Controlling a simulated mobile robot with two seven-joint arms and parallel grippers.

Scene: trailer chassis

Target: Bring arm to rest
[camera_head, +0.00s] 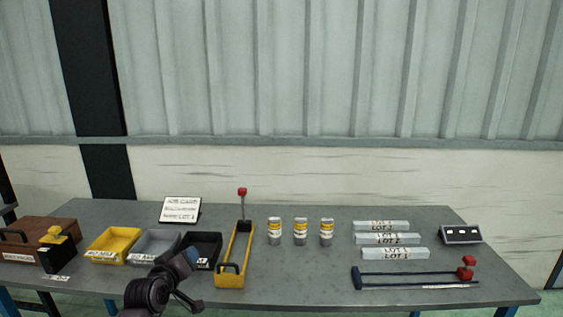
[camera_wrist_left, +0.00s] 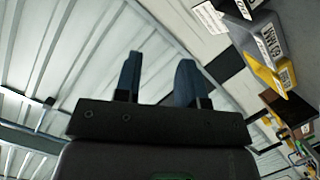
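My left gripper (camera_head: 187,262) shows at the bottom of the head view, in front of the table's (camera_head: 330,285) near side. It overlaps the picture of the grey and black bins. In the left wrist view its two blue fingers (camera_wrist_left: 158,80) stand apart with nothing between them, so it is open and empty. The wrist camera looks up past the fingers at the ribbed wall or ceiling. My right gripper is in neither view.
Yellow (camera_head: 113,245), grey (camera_head: 155,247) and black (camera_head: 203,250) bins stand at the left, beside a brown box (camera_head: 40,238).

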